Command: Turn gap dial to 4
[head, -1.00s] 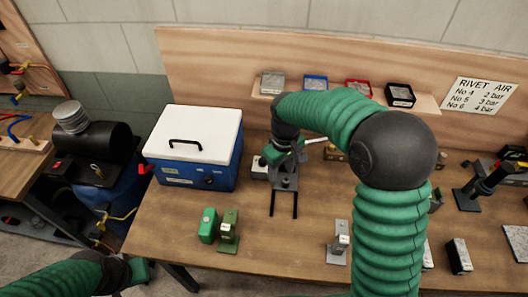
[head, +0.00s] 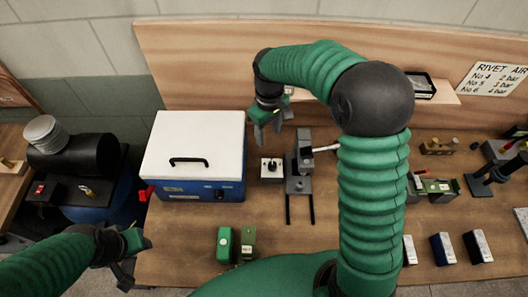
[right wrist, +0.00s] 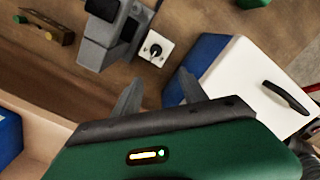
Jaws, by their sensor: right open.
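The gap dial is a black knob on a small white box (head: 271,168), between the blue-and-white cooler and a grey bench tool (head: 299,165) with a lever. The dial also shows in the right wrist view (right wrist: 155,47), its pointer too small to read surely. My right gripper (head: 268,128) is above and behind the dial box in the head view, pointing down, open and empty. In the right wrist view its two fingers (right wrist: 158,92) are spread apart, with the dial beyond them. My left gripper (head: 128,258) is at lower left, off the bench; its jaw gap is unclear.
The cooler (head: 195,155) stands close to the left of the dial. Green blocks (head: 235,245) sit near the bench's front edge. A shelf with a black bin (head: 420,86) is at the back. My right arm hides part of the bench.

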